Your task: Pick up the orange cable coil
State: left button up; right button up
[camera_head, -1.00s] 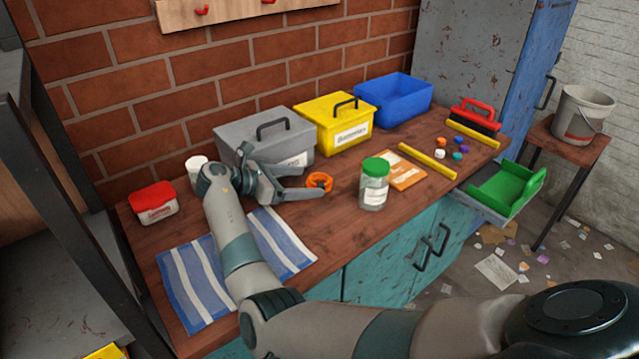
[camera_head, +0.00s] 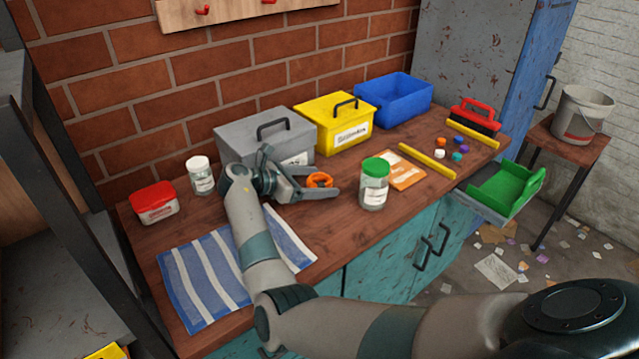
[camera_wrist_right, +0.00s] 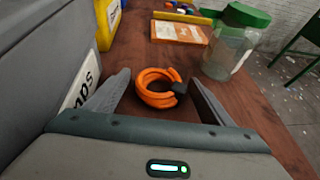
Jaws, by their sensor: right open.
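The orange cable coil (camera_head: 319,180) lies on the wooden bench in front of the grey box. In the right wrist view the coil (camera_wrist_right: 158,88) sits between the two open fingers, with a dark tie on its right side. My right gripper (camera_head: 318,181) is open, low over the bench, one finger on each side of the coil. It also shows in the right wrist view (camera_wrist_right: 155,100). I cannot tell whether a finger touches the coil. My left gripper is not in view.
The grey box (camera_head: 231,138) stands close beside the gripper's left finger. A green-lidded jar (camera_head: 374,186) stands to the right of the coil, near an orange-and-white packet (camera_head: 408,178).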

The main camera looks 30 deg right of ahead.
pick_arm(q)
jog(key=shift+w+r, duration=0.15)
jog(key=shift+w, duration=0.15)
pick_arm(e)
jog(key=c, duration=1.2)
jog(key=shift+r, duration=0.4)
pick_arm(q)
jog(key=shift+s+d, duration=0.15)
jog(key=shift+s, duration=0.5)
pick_arm(e)
notch_tip(320, 180, up, 17)
jog(key=shift+r, duration=0.15)
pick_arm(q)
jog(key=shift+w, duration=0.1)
